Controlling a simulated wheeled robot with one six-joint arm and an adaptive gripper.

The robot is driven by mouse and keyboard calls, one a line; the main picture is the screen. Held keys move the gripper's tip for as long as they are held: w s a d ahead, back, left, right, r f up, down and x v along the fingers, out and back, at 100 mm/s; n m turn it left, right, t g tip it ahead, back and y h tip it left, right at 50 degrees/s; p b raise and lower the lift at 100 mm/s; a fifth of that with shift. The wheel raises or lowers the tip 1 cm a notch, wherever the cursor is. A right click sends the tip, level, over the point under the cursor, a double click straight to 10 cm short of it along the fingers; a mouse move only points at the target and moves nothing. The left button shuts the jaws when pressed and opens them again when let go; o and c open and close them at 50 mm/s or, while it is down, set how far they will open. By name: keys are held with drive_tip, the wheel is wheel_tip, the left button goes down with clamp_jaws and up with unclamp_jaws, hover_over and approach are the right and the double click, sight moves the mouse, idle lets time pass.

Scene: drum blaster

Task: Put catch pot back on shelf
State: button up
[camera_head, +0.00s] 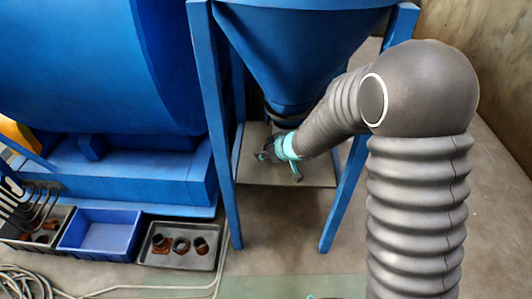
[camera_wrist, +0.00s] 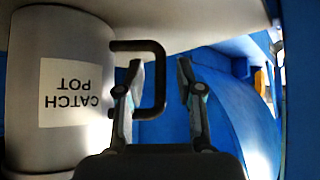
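The catch pot (camera_wrist: 50,140) is a grey cylinder with a white label, at the left of the wrist view. Its lettering is upside down there. Its black loop handle (camera_wrist: 160,82) sticks out towards my gripper (camera_wrist: 161,75). My gripper is open, with the handle's outer bar between its fingers and a gap on the right finger's side. In the head view my gripper (camera_head: 279,160) is below the blue hopper, over a pale grey shelf (camera_head: 318,172) between the legs. I cannot make out the pot in the head view. A pale surface (camera_wrist: 215,18) meets the pot's end in the wrist view.
The blue hopper (camera_head: 300,50) hangs close above my gripper, with blue legs (camera_head: 213,120) on both sides. A large blue machine (camera_head: 90,70) stands left. A blue bin (camera_head: 102,232) and a grey tray (camera_head: 206,258) of parts lie on the floor. The floor at right is clear.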

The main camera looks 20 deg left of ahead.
drive_tip(key=p+v, duration=0.4)
drive_tip(key=v, duration=0.8)
drive_tip(key=shift+p, duration=0.3)
drive_tip(key=shift+s, duration=0.2)
